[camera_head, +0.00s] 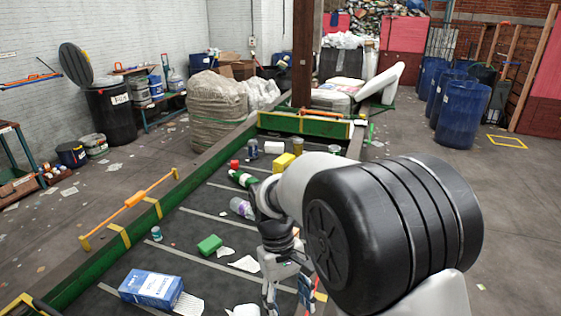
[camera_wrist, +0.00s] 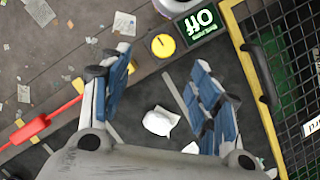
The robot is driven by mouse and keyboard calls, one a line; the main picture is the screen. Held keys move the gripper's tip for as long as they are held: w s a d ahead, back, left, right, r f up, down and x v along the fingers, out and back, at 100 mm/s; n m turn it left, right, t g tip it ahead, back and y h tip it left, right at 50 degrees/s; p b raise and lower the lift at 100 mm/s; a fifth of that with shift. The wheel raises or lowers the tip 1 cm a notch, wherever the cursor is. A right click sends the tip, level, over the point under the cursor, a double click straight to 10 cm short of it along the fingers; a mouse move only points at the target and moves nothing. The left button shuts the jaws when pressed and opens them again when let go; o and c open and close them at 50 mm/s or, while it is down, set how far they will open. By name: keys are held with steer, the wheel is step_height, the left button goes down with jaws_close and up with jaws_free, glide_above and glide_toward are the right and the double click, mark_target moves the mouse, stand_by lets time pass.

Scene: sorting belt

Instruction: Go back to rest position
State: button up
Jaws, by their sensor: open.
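My gripper (camera_head: 288,292) hangs over the near right part of the dark sorting belt (camera_head: 190,225), pointing down. In the wrist view my gripper (camera_wrist: 161,62) has its two blue-padded fingers wide apart with nothing held between them. A crumpled white piece (camera_wrist: 160,121) lies on the belt below, seen between the fingers and apart from them. My own arm covers the right side of the belt in the head view, so what lies behind it is hidden.
An orange-handled bar (camera_head: 135,199) edges the belt. A yellow-framed mesh guard (camera_wrist: 285,70) stands right of the gripper. Blue barrels (camera_head: 462,115) stand far right.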

steer(key=s+d+r+m+t+y+b, duration=0.1)
steer(key=s+d+r+m+t+b, duration=0.1)
steer(key=s+d+r+t, duration=0.4)
steer(key=s+d+r+m+t+b, duration=0.2)
steer(key=s+d, duration=0.4)
steer(key=s, duration=0.5)
steer(key=shift+s+r+m+y, duration=0.15)
steer(key=shift+s+m+y, duration=0.2)
steer(key=shift+m, duration=0.35)
steer(key=shift+o, duration=0.3)
steer(key=shift+w, duration=0.15)
steer(key=w+a+f+n+g+p, duration=0.1)
steer(key=w+a+f+n+g, duration=0.15)
steer(key=w+a, duration=0.35)
steer(key=w+a+f+n+g+p, duration=0.1)
steer(key=w+a+f+n+g, duration=0.1)
steer(key=w+a+n, duration=0.4)
steer(key=f+b, duration=0.2)
steer(key=f, duration=0.4)
steer(key=w+f+m+b, duration=0.1)
steer(key=f+b, duration=0.1)
steer(key=f, duration=0.4)
steer(key=d+f+m+b, duration=0.1)
steer(key=f+b, duration=0.1)
steer(key=f, duration=0.4)
steer(key=shift+w+d+m, duration=0.1)
steer(key=shift+w+m, duration=0.1)
steer(key=shift+m, duration=0.05)
steer(key=shift+r, duration=0.1)
steer(key=c, duration=1.1)
